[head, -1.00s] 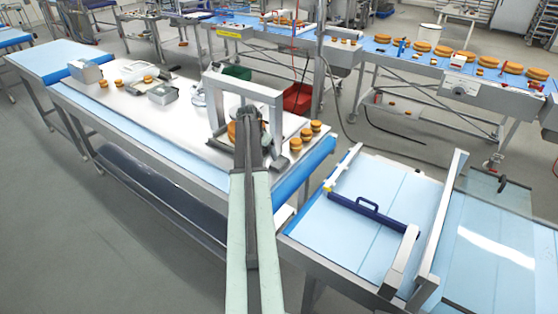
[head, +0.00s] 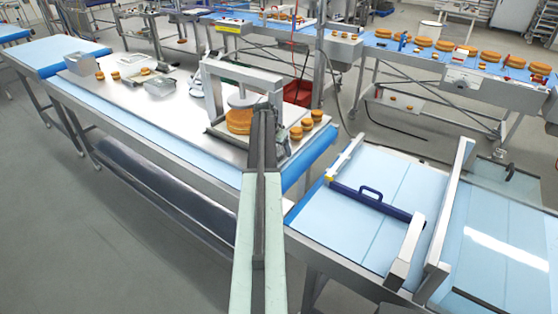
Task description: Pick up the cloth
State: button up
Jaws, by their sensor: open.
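I cannot make out the cloth for certain. A small pale item (head: 196,84) lies on the steel worktop (head: 182,112), left of the metal press frame, but it is too small to tell what it is. My gripper (head: 263,116) is above the right part of the worktop, in front of the press frame (head: 242,74). Its jaws look empty and apart from the pale item. The arm hides part of the frame's right foot and the worktop's front edge.
An orange-brown filled round (head: 239,121) sits under the press. Small rounds (head: 307,124) stand to its right. A grey box (head: 81,64) and trays stand at the worktop's left. A blue-handled bar (head: 371,197) crosses the lower conveyor at right.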

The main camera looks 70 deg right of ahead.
aim_at(279, 150)
jog(key=shift+f, duration=0.3)
dwell(0.5)
jog(key=c, duration=1.5)
jog(key=shift+r+p, duration=0.6)
notch_tip(279, 150, up, 4)
jog(key=p, duration=0.3)
jog(key=shift+f, duration=0.25)
jog(key=s, duration=0.5)
jog(key=s+a, duration=0.1)
jog(key=s, duration=0.4)
jog(key=s+a+p, duration=0.1)
jog(key=s, duration=0.4)
jog(key=shift+s+r, duration=0.4)
